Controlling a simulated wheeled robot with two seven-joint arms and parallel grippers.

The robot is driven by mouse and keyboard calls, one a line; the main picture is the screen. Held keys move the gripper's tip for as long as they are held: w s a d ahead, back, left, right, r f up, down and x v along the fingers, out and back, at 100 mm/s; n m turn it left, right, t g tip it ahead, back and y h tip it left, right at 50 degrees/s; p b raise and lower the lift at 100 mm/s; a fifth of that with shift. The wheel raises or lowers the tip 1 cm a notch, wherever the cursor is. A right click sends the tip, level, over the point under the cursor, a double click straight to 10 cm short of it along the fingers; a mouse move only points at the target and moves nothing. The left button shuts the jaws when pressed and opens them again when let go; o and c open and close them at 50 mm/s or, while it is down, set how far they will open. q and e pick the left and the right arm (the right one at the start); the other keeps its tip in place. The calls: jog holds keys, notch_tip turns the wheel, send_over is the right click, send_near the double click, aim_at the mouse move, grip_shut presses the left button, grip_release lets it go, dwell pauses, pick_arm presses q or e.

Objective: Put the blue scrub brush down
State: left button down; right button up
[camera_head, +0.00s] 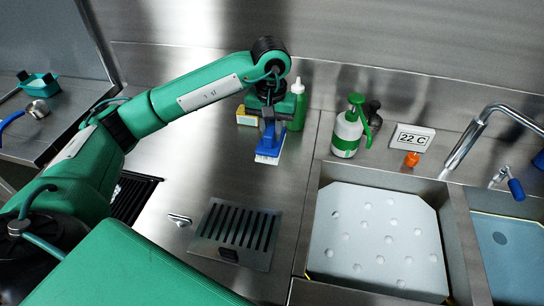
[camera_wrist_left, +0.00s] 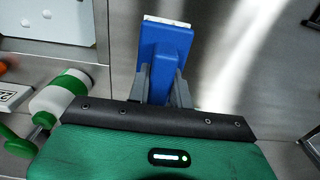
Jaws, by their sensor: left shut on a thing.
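The blue scrub brush (camera_head: 268,147) has a blue body and pale bristles along its front edge. My left gripper (camera_head: 268,124) is shut on it near the back of the steel counter (camera_head: 200,140). In the left wrist view the brush (camera_wrist_left: 166,55) sits between the two grey fingers of the left gripper (camera_wrist_left: 165,85), its pale edge pointing away from the palm. I cannot tell whether the bristles touch the counter. My right gripper is not in view.
A yellow box (camera_head: 244,117) and a green bottle (camera_head: 297,108) stand close beside the gripper. A slotted drain grate (camera_head: 236,234) lies in front. The counter between grate and brush is clear.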

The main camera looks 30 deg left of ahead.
pick_arm(q)
notch_tip(320, 180, down, 11)
jog(key=shift+r+p, duration=0.2)
jog(key=shift+p, duration=0.85)
jog(key=shift+f, duration=0.1)
jog(key=shift+f+b, duration=0.1)
jog(key=shift+b, duration=0.2)
jog(key=c, duration=1.3)
grip_release()
jog(key=shift+o, duration=0.2)
